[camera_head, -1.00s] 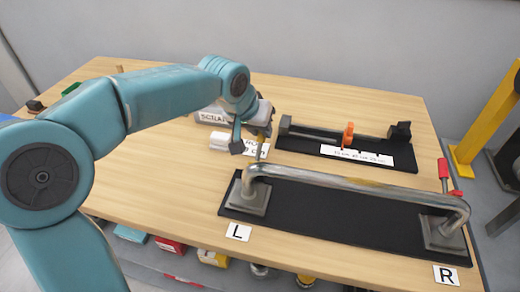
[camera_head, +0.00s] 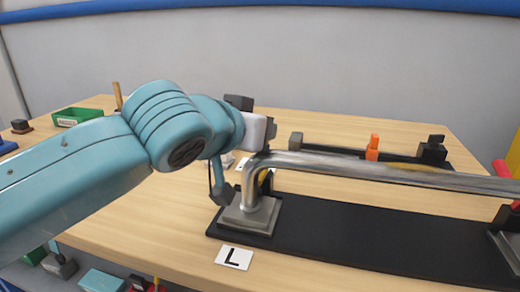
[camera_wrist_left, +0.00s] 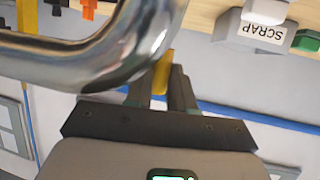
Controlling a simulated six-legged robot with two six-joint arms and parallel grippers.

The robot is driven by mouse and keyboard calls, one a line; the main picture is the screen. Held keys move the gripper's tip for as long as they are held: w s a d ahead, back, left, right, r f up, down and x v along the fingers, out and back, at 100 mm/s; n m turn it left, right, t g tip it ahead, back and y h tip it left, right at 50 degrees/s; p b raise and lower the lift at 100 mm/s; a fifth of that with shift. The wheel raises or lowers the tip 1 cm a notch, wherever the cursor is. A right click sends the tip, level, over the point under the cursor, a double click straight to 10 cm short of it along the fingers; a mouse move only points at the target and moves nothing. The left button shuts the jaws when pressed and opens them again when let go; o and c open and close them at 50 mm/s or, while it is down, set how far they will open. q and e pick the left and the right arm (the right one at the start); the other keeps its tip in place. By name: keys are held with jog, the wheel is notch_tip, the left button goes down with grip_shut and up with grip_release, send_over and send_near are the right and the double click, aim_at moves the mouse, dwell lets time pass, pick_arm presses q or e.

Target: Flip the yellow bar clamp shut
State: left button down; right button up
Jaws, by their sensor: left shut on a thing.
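The silver bar (camera_head: 370,170) stands on a black base (camera_head: 350,235), bent down into a grey foot (camera_head: 248,215) at the end marked L. A small part of the yellow clamp (camera_head: 265,178) shows behind the bar at this end. My left gripper reaches this end from the left; the arm and bar hide its fingertips in the head view. In the left wrist view, my left gripper (camera_wrist_left: 160,88) is shut on the yellow clamp's handle (camera_wrist_left: 163,70), close beside the bar (camera_wrist_left: 135,40). How far the clamp is turned is hidden. My right gripper is not in view.
A black fixture with an orange block (camera_head: 373,147) lies behind the bar. A green bin (camera_head: 78,117) stands at the back left. A grey SCRAP box (camera_wrist_left: 265,32) shows in the left wrist view.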

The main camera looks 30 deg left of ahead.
pick_arm(q)
jog(key=shift+s+r+t, duration=0.15)
jog(key=shift+r+t, duration=0.15)
jog(key=shift+r, duration=0.1)
jog(key=c, duration=1)
grip_release()
jog(key=shift+d, duration=0.1)
jog(key=shift+o, duration=0.2)
jog(key=shift+f, duration=0.15)
